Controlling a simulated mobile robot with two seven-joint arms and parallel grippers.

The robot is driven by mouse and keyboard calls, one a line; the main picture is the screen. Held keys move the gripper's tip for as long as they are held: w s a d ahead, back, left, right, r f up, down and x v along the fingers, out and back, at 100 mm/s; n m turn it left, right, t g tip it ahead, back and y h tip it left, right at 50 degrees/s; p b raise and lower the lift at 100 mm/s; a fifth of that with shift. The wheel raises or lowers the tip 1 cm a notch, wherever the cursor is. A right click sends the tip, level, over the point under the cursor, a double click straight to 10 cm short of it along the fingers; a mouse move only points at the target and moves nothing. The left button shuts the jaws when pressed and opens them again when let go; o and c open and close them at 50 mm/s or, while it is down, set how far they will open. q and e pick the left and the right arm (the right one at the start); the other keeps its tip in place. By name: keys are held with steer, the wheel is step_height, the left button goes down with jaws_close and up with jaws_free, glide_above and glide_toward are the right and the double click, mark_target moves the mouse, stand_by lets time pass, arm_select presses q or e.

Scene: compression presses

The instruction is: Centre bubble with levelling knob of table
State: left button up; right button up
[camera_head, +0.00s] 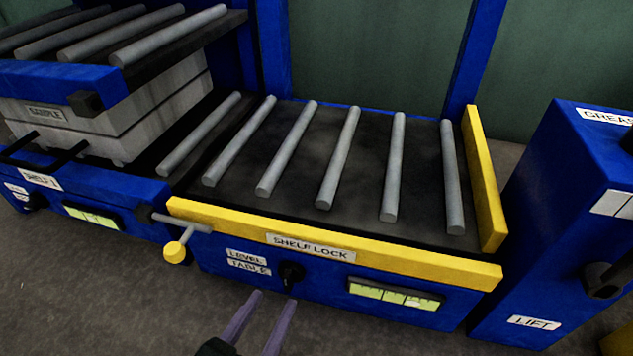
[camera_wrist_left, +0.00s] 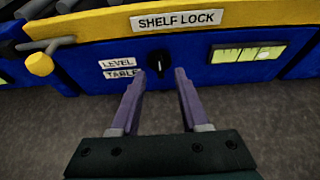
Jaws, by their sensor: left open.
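The black levelling knob of the table (camera_head: 291,273) sits on the blue front panel, right of the labels LEVEL and TABLE (camera_head: 248,262). It also shows in the left wrist view (camera_wrist_left: 159,65), with a pale mark on its face. The table's level vial (camera_head: 394,295) is a yellow-green window to the right of the knob. In the left wrist view (camera_wrist_left: 246,53) a pale bubble lies right of the vial's middle. My left gripper (camera_head: 272,296) has two purple fingers and is open. Its fingertips (camera_wrist_left: 160,72) point at the knob, one to each side. My right gripper is out of view.
A yellow SHELF LOCK bar (camera_head: 400,257) runs above the knob. A yellow-ended handle (camera_head: 176,250) sticks out left of it. The roller table (camera_head: 300,165) is empty. A blue LIFT cabinet (camera_head: 560,220) stands right, and a shelf with a grey sample block (camera_head: 150,105) left.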

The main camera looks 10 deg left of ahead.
mark_target(285, 279)
arm_select(q)
steer(key=b+x, duration=0.2)
steer(key=x, duration=0.2)
steer(key=shift+w+f, duration=0.25)
steer(key=shift+w, duration=0.05)
steer(key=shift+w+f, duration=0.1)
steer(key=shift+w, duration=0.35)
jaws_close()
